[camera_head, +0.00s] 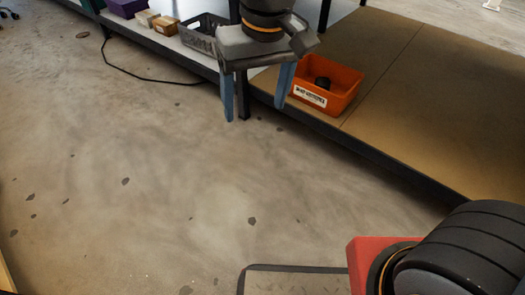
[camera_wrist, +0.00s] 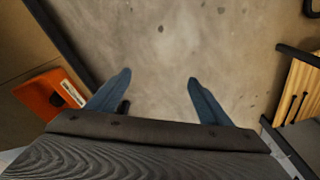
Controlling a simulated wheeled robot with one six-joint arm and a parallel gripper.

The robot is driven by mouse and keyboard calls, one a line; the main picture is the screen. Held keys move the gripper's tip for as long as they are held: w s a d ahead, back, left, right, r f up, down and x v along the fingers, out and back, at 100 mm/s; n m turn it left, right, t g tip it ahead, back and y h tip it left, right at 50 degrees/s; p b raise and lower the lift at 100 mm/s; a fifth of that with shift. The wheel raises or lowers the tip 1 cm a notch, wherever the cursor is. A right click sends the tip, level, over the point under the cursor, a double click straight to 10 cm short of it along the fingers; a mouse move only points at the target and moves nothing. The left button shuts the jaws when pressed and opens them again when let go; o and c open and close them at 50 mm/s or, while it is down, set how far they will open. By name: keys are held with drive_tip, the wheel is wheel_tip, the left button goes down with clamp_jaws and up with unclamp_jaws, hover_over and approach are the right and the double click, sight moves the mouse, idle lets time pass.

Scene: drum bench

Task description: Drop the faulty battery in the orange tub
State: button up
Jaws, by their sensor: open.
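The orange tub (camera_head: 338,104) stands on the brown bench top near its front edge, with a white label on its front wall. A dark, round object (camera_head: 323,82) lies inside it; I cannot tell for sure whether it is the faulty battery. The tub also shows at the left of the wrist view (camera_wrist: 38,97). My gripper (camera_head: 255,111) is open, its two blue fingers pointing down, just left of the tub in the head view. In the wrist view the fingers (camera_wrist: 158,78) are apart with only bare floor between them.
A grey crate (camera_head: 203,35), small cardboard boxes (camera_head: 165,25) and a purple box (camera_head: 125,8) stand along the bench to the left. A black cable (camera_head: 140,77) hangs to the floor. The brown bench top (camera_head: 440,100) right of the tub is clear.

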drive_tip(key=s+d+n+g, duration=0.1)
drive_tip(key=s+d+n, duration=0.1)
drive_tip(key=s, duration=1)
drive_tip(key=shift+s+f, duration=0.2)
drive_tip(key=shift+s, duration=0.1)
drive_tip(key=shift+r, duration=0.1)
drive_tip(key=shift+d+r+m+y+p, duration=0.15)
drive_tip(key=shift+r+m+y+p, duration=0.15)
drive_tip(key=shift+r+p, duration=1.05)
drive_tip(key=shift+r+p, duration=0.3)
drive_tip(key=d+r+m+p, duration=0.2)
drive_tip(key=d+r+p, duration=0.5)
drive_tip(key=p, duration=0.5)
drive_tip(key=d+r+m+h+p, duration=0.1)
drive_tip(key=d+r+m+p, duration=0.1)
drive_tip(key=d+r+p, duration=0.5)
drive_tip(key=d+r+m+p, duration=0.2)
drive_tip(key=d+r+p, duration=0.4)
drive_tip(key=r+p, duration=0.9)
drive_tip(key=p, duration=0.4)
drive_tip(key=shift+d+m+h, duration=0.4)
